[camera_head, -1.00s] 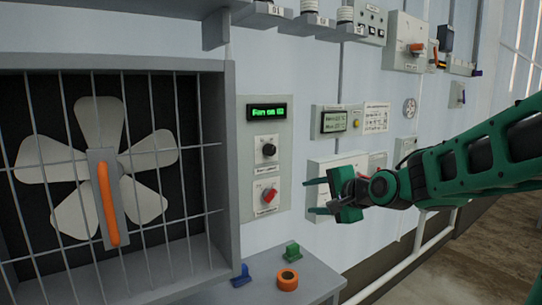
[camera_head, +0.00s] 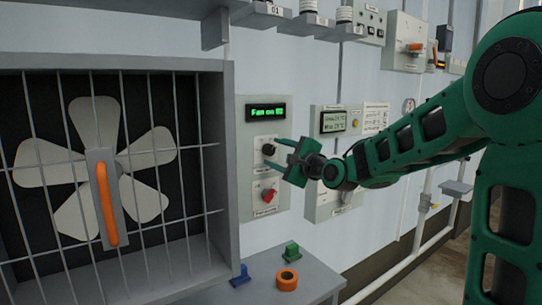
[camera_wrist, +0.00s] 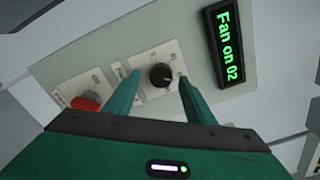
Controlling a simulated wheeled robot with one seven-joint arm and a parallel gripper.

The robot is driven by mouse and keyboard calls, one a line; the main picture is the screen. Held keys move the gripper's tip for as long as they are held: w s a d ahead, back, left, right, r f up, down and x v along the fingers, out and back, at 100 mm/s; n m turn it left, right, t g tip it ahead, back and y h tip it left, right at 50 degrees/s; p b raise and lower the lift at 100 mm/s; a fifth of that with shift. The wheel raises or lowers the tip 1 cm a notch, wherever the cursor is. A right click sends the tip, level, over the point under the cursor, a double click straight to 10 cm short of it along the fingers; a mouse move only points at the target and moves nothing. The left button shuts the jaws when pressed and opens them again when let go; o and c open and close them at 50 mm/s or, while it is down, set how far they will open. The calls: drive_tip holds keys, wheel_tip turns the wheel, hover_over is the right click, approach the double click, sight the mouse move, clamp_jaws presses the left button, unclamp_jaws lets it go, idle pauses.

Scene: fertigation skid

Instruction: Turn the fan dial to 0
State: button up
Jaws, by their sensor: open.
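The black fan dial (camera_head: 268,149) sits on a white plate on the wall panel, below a green-lit display (camera_head: 265,112). In the wrist view the display (camera_wrist: 227,44) reads "Fan on 02". My gripper (camera_head: 276,157) is open in front of the panel, with its fingers pointing at the dial. In the wrist view, the dial (camera_wrist: 161,75) shows between and beyond the two green fingertips (camera_wrist: 160,80). I cannot tell whether the fingers touch it. The red switch (camera_head: 269,195) is below the dial and shows left of the fingers in the wrist view (camera_wrist: 88,101).
A caged fan (camera_head: 103,170) with an orange handle (camera_head: 107,203) is at the left. A shelf (camera_head: 268,284) below holds an orange ring (camera_head: 287,279), a green block (camera_head: 291,251) and a blue block (camera_head: 241,274). A grey box with a screen (camera_head: 334,121) is right of the panel.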

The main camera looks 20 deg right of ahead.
drive_tip(key=shift+x, duration=1.05)
drive_tip(key=c, duration=1.1)
drive_tip(key=shift+o, duration=0.2)
drive_tip(key=shift+a, duration=0.1)
